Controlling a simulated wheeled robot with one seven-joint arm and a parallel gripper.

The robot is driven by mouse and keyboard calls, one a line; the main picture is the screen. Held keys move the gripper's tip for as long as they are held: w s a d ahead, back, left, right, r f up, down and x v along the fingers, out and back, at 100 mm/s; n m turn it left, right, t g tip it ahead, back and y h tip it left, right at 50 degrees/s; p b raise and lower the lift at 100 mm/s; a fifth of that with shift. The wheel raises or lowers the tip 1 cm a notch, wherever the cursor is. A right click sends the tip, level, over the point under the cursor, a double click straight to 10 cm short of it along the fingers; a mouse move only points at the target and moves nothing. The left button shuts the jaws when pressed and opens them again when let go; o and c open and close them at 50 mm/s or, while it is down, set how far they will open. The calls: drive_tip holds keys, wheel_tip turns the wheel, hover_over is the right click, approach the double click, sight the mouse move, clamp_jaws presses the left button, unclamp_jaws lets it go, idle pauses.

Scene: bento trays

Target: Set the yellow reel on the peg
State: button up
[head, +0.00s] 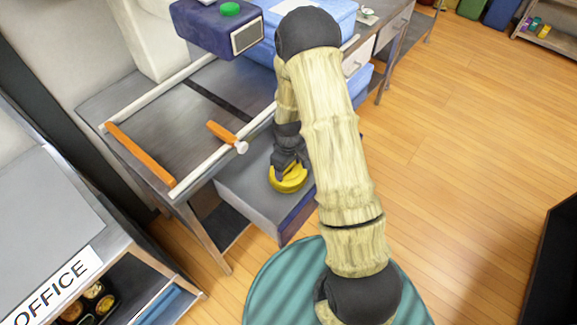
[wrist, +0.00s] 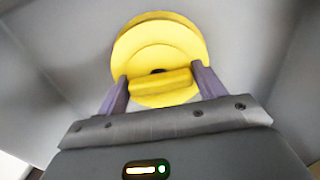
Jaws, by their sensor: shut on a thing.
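The yellow reel (head: 289,183) is under my gripper (head: 287,166) in the head view, in or just above a grey open drawer or bin. In the wrist view the round reel (wrist: 158,42) fills the space ahead of my gripper (wrist: 160,80). The two purple fingers are shut on a yellow raised bar across the reel's face. A small dark hole shows at the reel's middle. An orange peg (head: 221,131) with a white end stands out from the worktop, left of my gripper. I cannot tell whether the reel touches the drawer floor.
The grey drawer (head: 245,190) juts from the worktop (head: 165,125). White rails and an orange strip (head: 140,155) edge the worktop. A dark blue box with a green button (head: 215,25) stands at the back. An OFFICE shelf (head: 75,265) is at lower left. Open wood floor lies right.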

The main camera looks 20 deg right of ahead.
drive_tip(key=o, duration=1.3)
drive_tip(key=shift+r, duration=0.1)
wheel_tip(320, 180, up, 15)
drive_tip(key=p, duration=1.1)
drive_tip(key=shift+p, duration=0.3)
drive_tip(key=s+r+m+t, duration=0.1)
drive_tip(key=s+r+m, duration=0.2)
drive_tip(key=s+r, duration=0.4)
drive_tip(key=s+r+m+t, duration=0.1)
drive_tip(key=s+r+m, duration=0.3)
drive_tip(key=s+r, duration=0.3)
wheel_tip(320, 180, up, 6)
drive_tip(key=shift+s+f+t, duration=0.1)
drive_tip(key=shift+s+t, duration=0.1)
drive_tip(key=shift+t, duration=0.1)
